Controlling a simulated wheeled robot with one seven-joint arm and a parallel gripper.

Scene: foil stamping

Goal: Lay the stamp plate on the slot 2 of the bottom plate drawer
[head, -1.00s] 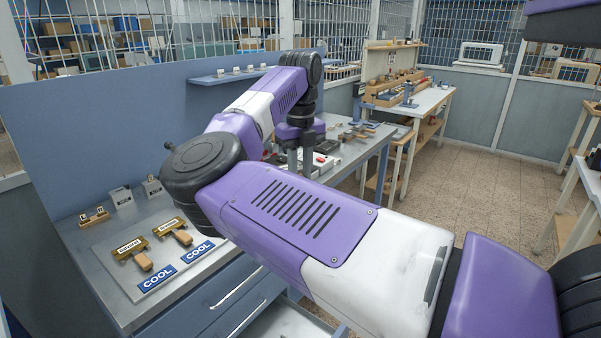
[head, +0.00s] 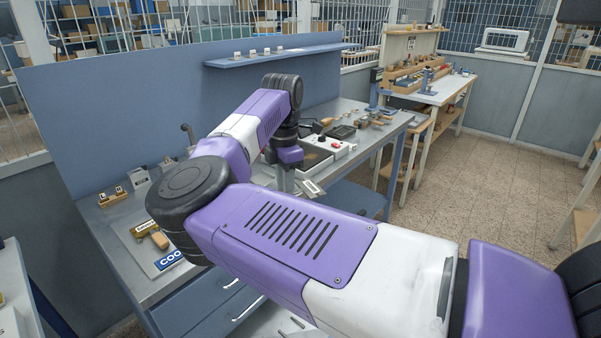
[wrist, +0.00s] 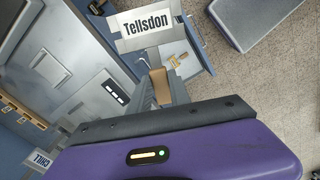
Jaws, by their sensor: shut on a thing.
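My gripper (wrist: 160,92) is shut on the stamp plate (wrist: 146,34), a pale metal plate lettered "Tellsdon" with a wooden handle (wrist: 160,84). In the head view the plate (head: 312,189) shows beside the gripper (head: 287,178), in front of the bench. An open drawer (head: 284,328) shows at the bottom edge of the head view, partly hidden by my arm. In the wrist view an open blue-edged drawer (wrist: 202,52) lies below the plate, with a small brass piece with a handle (wrist: 178,60) in it. I cannot make out its slot numbers.
The steel bench (head: 105,222) carries a blue "COO..." label (head: 168,260), brass stamps with wooden handles (head: 146,228) and a white box with a red button (head: 334,146). A blue shelf (head: 275,55) hangs behind. The floor to the right (head: 460,200) is clear.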

